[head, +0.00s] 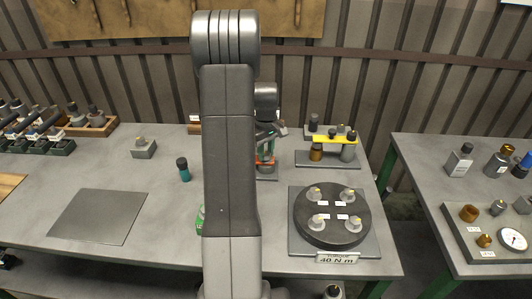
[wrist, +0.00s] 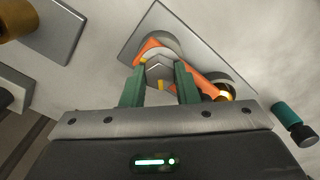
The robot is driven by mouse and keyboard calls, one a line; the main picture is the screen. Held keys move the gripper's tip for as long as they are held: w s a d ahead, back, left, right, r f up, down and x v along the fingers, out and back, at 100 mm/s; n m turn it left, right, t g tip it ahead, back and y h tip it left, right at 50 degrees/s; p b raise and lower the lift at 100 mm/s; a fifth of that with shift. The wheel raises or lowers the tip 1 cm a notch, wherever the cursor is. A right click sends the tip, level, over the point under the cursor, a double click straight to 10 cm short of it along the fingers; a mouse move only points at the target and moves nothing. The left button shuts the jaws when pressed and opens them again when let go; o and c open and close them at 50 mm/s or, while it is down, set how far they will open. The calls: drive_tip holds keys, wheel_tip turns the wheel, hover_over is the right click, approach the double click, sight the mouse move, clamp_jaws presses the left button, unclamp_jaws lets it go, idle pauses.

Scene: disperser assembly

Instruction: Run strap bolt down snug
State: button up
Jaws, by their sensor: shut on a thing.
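The strap bolt (wrist: 160,72) shows in the wrist view as a grey hexagonal head between my gripper's two green fingers. My gripper (wrist: 160,86) is shut on it. An orange strap (wrist: 204,86) runs beside and below the bolt head, over a grey plate (wrist: 143,42). A gold round part (wrist: 226,93) sits at the strap's right end. In the head view my gripper (head: 266,145) is at the back of the bench, over the orange strap (head: 265,166); my arm hides much of this spot. The bolt's shank and seating are hidden.
A rack with a yellow strip (head: 348,138) stands close right of my gripper. A round black plate with several knobs (head: 332,230), labelled 40 N m, lies front right. A teal-and-black cylinder (head: 184,172) stands left of my arm.

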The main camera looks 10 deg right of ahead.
sight(266, 154)
drive_tip(key=m, duration=0.5)
drive_tip(key=shift+m+b, duration=0.3)
drive_tip(key=shift+b, duration=0.1)
drive_tip(key=m, duration=0.4)
drive_tip(key=shift+m, duration=0.3)
drive_tip(key=shift+r, duration=0.1)
drive_tip(key=o, duration=1)
wheel_tip(266, 154, up, 14)
drive_tip(key=b, duration=0.1)
drive_tip(key=shift+f, duration=0.2)
